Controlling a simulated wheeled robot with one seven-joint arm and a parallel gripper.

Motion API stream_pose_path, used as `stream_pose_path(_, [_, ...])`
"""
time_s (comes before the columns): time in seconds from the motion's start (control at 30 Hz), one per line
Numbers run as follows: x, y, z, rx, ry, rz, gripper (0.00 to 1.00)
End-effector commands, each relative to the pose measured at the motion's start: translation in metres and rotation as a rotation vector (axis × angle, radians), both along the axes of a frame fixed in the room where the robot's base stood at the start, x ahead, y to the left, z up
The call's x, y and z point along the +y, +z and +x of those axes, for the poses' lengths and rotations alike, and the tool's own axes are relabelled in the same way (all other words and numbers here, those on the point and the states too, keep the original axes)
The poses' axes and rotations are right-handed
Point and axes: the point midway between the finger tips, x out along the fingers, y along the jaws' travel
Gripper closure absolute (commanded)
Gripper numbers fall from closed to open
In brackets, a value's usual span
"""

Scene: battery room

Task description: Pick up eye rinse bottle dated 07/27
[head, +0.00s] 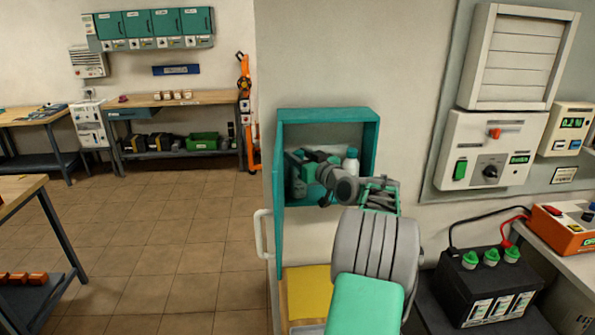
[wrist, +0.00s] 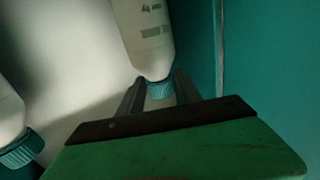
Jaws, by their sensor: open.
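The teal wall cabinet (head: 327,114) stands open, and my arm reaches into it. A white bottle (head: 298,183) stands at the cabinet's left side by my gripper (head: 300,160). Another white bottle (head: 350,164) is further right, partly hidden by my arm. In the wrist view, a white bottle with a teal cap (wrist: 146,38) has its cap end between the two fingers of my open gripper (wrist: 160,88); I cannot tell whether they touch it. Its label is too blurred to read a date. A second capped bottle (wrist: 18,150) is cut off at the left edge.
The cabinet's teal side wall (wrist: 268,70) is close to the right of my gripper in the wrist view. A yellow sheet (head: 308,290) lies below the cabinet. A black battery (head: 488,287) with green caps stands at the lower right. The tiled floor at left is mostly clear.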

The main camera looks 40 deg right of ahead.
Motion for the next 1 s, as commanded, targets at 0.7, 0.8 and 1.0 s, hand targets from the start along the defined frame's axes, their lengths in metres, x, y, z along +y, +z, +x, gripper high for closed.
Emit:
stream_pose_path(0.7, [0.0011, -0.0004, 0.0019, -0.001, 0.002, 0.000, 1.00])
stream_pose_path(0.8, [0.0010, -0.0004, 0.0018, -0.001, 0.002, 0.000, 1.00])
stream_pose_path(1.0, [0.0010, -0.0002, 0.0018, -0.001, 0.002, -0.001, 1.00])
